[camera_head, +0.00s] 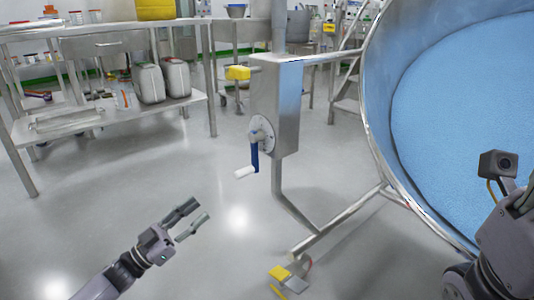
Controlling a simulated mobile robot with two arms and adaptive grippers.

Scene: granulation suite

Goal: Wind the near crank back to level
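The near crank (255,157) is on the left side of a steel column box (279,95). It has a round pale disc, a blue arm (254,155) hanging down, and a white handle (245,172) sticking out to the left at its lower end. My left gripper (195,217) is below and left of the handle, clear of it, with its two dark fingers apart and nothing between them. My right arm shows at the right edge; its gripper fingers are not visible.
A large round steel vessel (368,110) with blue contents fills the right. A floor frame with a yellow pedal (280,272) lies below the column. A steel table (100,35) with a lower shelf holding white canisters (149,82) stands left. Floor around the crank is clear.

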